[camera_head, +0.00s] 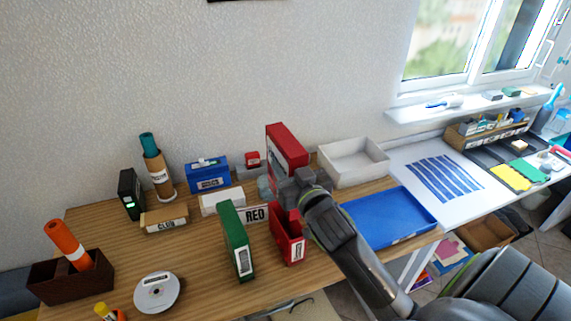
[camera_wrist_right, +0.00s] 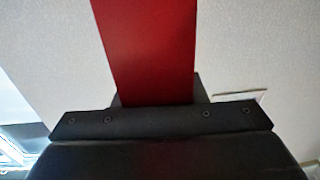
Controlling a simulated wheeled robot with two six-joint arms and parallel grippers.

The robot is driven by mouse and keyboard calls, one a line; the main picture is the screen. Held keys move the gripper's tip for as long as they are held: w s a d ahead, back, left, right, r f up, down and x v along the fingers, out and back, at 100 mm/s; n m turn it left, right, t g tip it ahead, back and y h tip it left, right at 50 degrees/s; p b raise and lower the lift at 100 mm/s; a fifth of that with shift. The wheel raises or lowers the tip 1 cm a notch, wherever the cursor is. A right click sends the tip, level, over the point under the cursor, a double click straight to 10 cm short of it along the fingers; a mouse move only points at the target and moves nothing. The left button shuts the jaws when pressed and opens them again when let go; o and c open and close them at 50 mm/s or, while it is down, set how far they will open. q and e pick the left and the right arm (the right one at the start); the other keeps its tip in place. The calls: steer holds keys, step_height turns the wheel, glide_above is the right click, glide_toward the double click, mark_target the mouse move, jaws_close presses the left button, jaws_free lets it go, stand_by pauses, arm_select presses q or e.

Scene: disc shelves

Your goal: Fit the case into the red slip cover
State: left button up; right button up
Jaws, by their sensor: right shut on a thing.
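A red case (camera_head: 287,145) with a pale label on its side is held upright above the table in the head view. My right gripper (camera_head: 283,187) is shut on its lower part. In the right wrist view the red case (camera_wrist_right: 145,45) rises from between the dark fingers (camera_wrist_right: 157,92). The red slip cover (camera_head: 290,250) stands on the table below and in front of the gripper, with a white label on its front. My arm hides part of its upper right side. The case is above and behind the cover, apart from it. My left gripper is not in view.
A green case (camera_head: 236,240) stands just left of the slip cover, near a "RED" sign (camera_head: 257,214). A blue tray (camera_head: 390,217) and a white tray (camera_head: 353,163) lie to the right. Blue (camera_head: 208,175) and white (camera_head: 222,201) boxes stand behind. The left front holds a disc stack (camera_head: 157,291).

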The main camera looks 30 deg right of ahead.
step_height(320, 180, down, 5)
steer(key=b, duration=0.3)
steer(key=shift+s+d+r, duration=0.1)
steer(key=shift+d, duration=0.05)
steer(key=shift+f+b, duration=0.3)
steer(key=shift+f, duration=0.2)
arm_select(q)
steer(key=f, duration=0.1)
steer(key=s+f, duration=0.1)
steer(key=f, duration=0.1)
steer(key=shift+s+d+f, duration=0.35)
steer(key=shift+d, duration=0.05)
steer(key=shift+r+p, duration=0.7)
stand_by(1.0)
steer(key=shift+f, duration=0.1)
